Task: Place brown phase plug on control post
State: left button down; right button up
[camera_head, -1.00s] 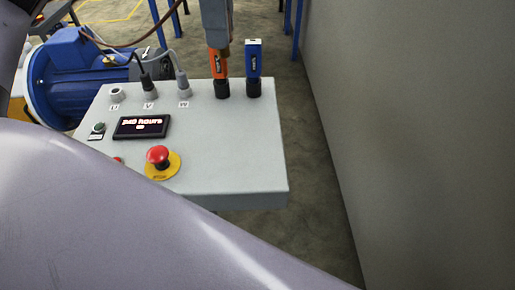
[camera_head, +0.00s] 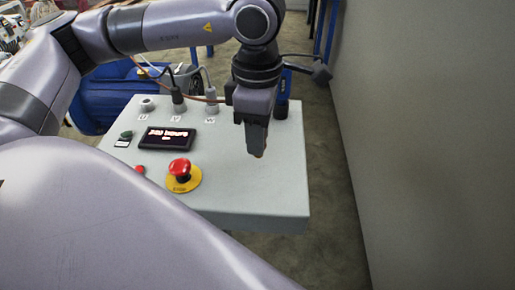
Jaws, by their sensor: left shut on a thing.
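The grey control post (camera_head: 265,195) stands in the middle with a sloped top. My left gripper (camera_head: 258,150) points down over its right part and is shut on the brown phase plug (camera_head: 261,153), of which only a small brownish tip shows. Whether the plug touches the panel, I cannot tell. On the panel, the socket marked U (camera_head: 147,104) is empty. A black plug (camera_head: 178,98) sits at V and a grey plug (camera_head: 211,98) at W. My right gripper is not in view.
A red emergency button (camera_head: 180,169) and a display (camera_head: 167,139) are on the panel. A blue motor (camera_head: 95,100) is behind left. A grey wall (camera_head: 425,130) closes the right side.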

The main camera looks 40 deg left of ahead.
pick_arm(q)
notch_tip(320, 180, down, 4)
jog(key=shift+f, duration=0.15)
jog(key=shift+f, duration=0.15)
jog(key=c, duration=0.9)
grip_release()
